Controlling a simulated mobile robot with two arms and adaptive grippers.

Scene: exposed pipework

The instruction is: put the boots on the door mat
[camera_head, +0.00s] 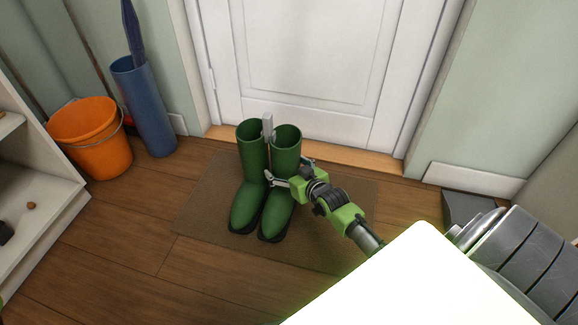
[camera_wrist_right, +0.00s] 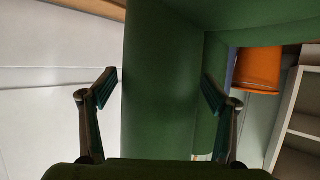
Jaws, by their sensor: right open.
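Two tall dark green boots stand upright side by side on the brown door mat (camera_head: 330,215), their toes toward me. The left boot (camera_head: 252,160) and the right boot (camera_head: 285,145) are close together. A small pale grey upright piece (camera_head: 267,128) shows between their tops; I cannot tell what it is. My right gripper (camera_head: 289,173) is open at the right boot's shaft, with one finger on each side. In the right wrist view the green shaft (camera_wrist_right: 160,70) fills the middle, between the open fingers (camera_wrist_right: 160,90). Contact cannot be told. My left gripper is out of view.
A closed white door (camera_head: 310,50) stands behind the mat. An orange bucket (camera_head: 92,138) and a blue cylindrical stand (camera_head: 146,110) are at the left, near a white shelf (camera_head: 45,200). A grey wedge-like object (camera_head: 465,208) lies at the right. The wooden floor left of the mat is clear.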

